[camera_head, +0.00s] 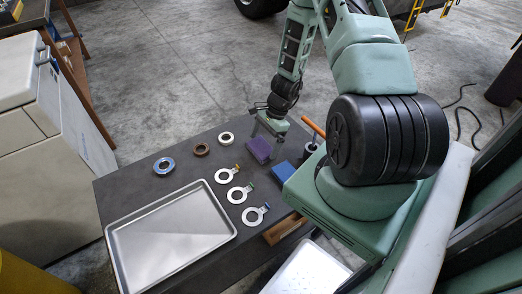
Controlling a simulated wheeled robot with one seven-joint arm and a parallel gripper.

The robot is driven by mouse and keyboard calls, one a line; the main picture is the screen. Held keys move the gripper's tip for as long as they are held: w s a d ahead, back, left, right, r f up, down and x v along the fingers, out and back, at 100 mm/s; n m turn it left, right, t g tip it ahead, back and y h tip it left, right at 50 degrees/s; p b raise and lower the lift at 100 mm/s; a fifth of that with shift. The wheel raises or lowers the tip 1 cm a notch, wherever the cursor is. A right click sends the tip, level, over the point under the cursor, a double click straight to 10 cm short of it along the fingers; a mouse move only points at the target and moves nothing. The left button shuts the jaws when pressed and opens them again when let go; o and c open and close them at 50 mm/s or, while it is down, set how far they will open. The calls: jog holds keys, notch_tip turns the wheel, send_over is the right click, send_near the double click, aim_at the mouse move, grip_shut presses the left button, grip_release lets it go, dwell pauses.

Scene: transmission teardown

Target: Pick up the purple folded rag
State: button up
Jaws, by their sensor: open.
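The purple folded rag (259,149) lies on the dark grey table (150,191) near its far edge, right of the white ring. My gripper (268,133) hangs from my arm just above and behind the rag, at its upper right in the picture. Its jaws are open with nothing visible between them. The fingertips are small here, and I cannot tell whether they touch the rag.
A blue folded cloth (282,173) lies right of the rag. Rings in white (226,138), brown (202,150) and blue (164,166) sit to the left. Several tagged metal rings (239,194) and a metal tray (172,236) lie nearer. An orange-handled tool (313,127) stands at right.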

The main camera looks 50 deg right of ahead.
aim_at(263, 146)
jog(key=shift+x, duration=0.85)
jog(key=shift+c, duration=0.3)
jog(key=c, duration=0.7)
jog(key=shift+r, duration=0.1)
notch_tip(263, 146, up, 10)
jog(key=p, duration=0.1)
